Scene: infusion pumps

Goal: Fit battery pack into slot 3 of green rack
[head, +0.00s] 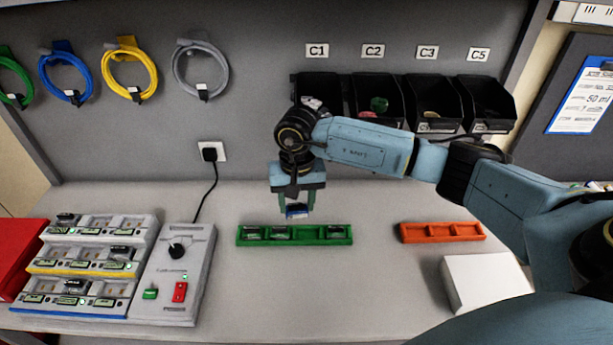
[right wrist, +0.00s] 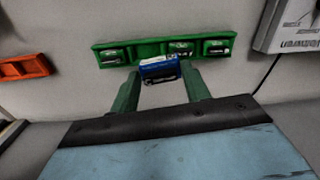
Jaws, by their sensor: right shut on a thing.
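The green rack (head: 295,242) lies on the table in the middle of the head view; it also shows in the right wrist view (right wrist: 165,38), turned around. In the head view, packs sit in its two left slots and its far right slot. The third slot from the left (head: 309,233) looks empty. My right gripper (head: 297,210) points down and is shut on a blue battery pack (head: 296,212). The pack shows between the green fingers in the right wrist view (right wrist: 160,69). It appears held above the rack, near the middle slots. My left gripper is not in view.
An orange rack (head: 442,232) and a white box (head: 486,281) stand to the right. A grey control box (head: 172,275) and a tiered pack holder (head: 85,265) stand left. Black bins (head: 376,98) hang behind my right arm. The table in front of the green rack is clear.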

